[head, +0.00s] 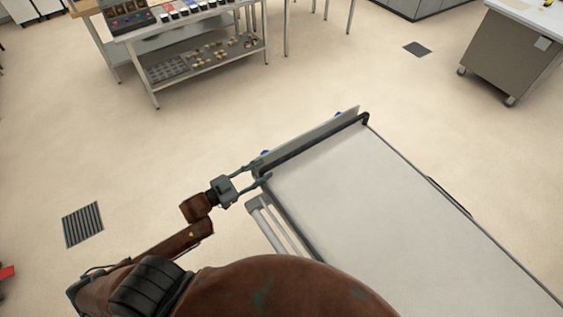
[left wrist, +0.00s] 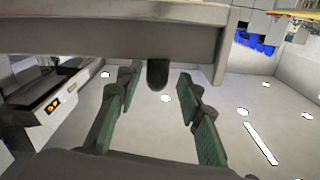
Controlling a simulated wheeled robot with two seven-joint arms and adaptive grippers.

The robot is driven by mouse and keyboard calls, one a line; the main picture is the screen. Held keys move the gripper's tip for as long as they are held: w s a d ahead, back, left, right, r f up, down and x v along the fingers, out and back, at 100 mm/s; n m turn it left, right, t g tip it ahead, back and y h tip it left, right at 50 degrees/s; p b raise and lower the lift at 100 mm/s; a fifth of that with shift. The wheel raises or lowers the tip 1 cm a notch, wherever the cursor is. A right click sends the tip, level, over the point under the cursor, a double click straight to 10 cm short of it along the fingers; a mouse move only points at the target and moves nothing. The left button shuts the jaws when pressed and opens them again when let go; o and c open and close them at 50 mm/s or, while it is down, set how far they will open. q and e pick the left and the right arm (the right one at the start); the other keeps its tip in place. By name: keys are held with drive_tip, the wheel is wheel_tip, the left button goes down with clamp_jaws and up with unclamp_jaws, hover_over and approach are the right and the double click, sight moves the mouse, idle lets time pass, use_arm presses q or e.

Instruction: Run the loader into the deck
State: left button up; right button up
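The loader (head: 385,210) is a long, pale flat bed with dark side rails, running from the middle of the head view to the lower right. A dark bar (head: 318,146) crosses its far-left end, beside an upright pale panel. My left gripper (head: 264,172) is at the left end of this bar, its fingers apart. In the left wrist view, the green finger pads (left wrist: 160,118) stand wide apart, and a dark rounded bar end (left wrist: 158,74) shows between or just beyond them. I cannot tell whether they touch it. My right gripper is not in view. No deck opening is clearly seen.
A steel table with a lower shelf (head: 205,58) stands at the back left. A wheeled cabinet (head: 510,52) stands at the back right. A floor grate (head: 83,224) lies at the left. The floor between the loader and the tables is clear.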

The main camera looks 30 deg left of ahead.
sight(280, 161)
use_arm(q)
drive_tip(key=shift+w+d, duration=0.25)
drive_tip(key=shift+w, duration=0.15)
drive_tip(key=p+x, duration=0.1)
drive_tip(key=x, duration=0.6)
drive_tip(key=shift+d+f, duration=0.15)
drive_tip(key=shift+d, duration=0.05)
clamp_jaws()
